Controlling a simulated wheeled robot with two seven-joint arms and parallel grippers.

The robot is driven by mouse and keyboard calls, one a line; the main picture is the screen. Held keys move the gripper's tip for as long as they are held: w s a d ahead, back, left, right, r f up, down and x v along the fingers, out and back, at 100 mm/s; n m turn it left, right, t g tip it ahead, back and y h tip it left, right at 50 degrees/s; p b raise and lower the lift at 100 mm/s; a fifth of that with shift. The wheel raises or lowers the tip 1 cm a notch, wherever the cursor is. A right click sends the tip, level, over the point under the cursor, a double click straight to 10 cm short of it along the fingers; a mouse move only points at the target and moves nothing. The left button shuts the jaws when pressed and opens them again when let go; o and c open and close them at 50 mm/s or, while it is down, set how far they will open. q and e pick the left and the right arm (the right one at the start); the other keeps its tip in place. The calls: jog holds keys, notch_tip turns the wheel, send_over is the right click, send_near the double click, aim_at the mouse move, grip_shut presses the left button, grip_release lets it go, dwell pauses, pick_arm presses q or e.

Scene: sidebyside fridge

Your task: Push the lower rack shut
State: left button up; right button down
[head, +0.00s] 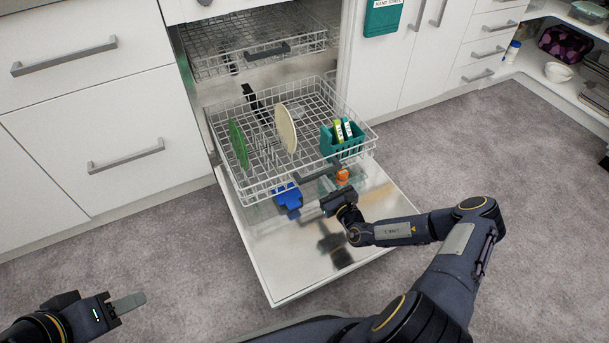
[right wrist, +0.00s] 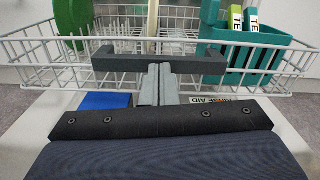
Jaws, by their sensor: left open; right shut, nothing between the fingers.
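The lower rack (head: 250,189) is a white wire basket pulled out over the open dishwasher door (head: 290,262). It holds a green plate (head: 238,145), a cream plate (head: 286,129) and a teal cutlery basket (head: 343,142). A dark grey handle (head: 317,174) is on its front; it also shows in the right wrist view (right wrist: 115,62). My right gripper (right wrist: 160,70) is shut and empty, its fingertips at the middle of the handle; I cannot tell whether they touch. My left gripper (head: 130,303) is at the lower left, away from the rack; its finger gap is hard to see.
The upper rack (head: 250,55) is partly out above. A blue item (head: 288,197) and an orange-topped item (head: 342,177) are at the door under the rack's front. White drawers (head: 95,125) stand left. Grey floor (head: 470,150) is clear on the right.

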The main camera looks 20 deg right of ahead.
aim_at(321, 173)
jog(key=shift+w+a, duration=0.15)
jog(key=shift+w, duration=0.75)
jog(key=shift+w+a, duration=0.15)
jog(key=shift+w, duration=0.7)
jog(key=w, duration=0.2)
jog(key=w+b, duration=0.1)
jog(key=w, duration=0.1)
jog(key=shift+a, duration=0.3)
jog(key=shift+w+a+b, duration=0.15)
jog(key=shift+w+b, duration=0.2)
jog(key=shift+w, duration=0.75)
jog(key=shift+w+a+b, duration=0.1)
jog(key=shift+w+b, duration=0.2)
jog(key=shift+w, duration=0.8)
jog(key=shift+w+a+b, duration=0.25)
jog(key=shift+w+b, duration=0.6)
jog(key=shift+w, duration=0.7)
jog(key=shift+w+a+b, duration=0.2)
jog(key=shift+w+b, duration=0.65)
jog(key=shift+w, duration=0.7)
jog(key=w, duration=0.4)
jog(key=shift+a, duration=0.35)
jog(key=shift+w, duration=0.85)
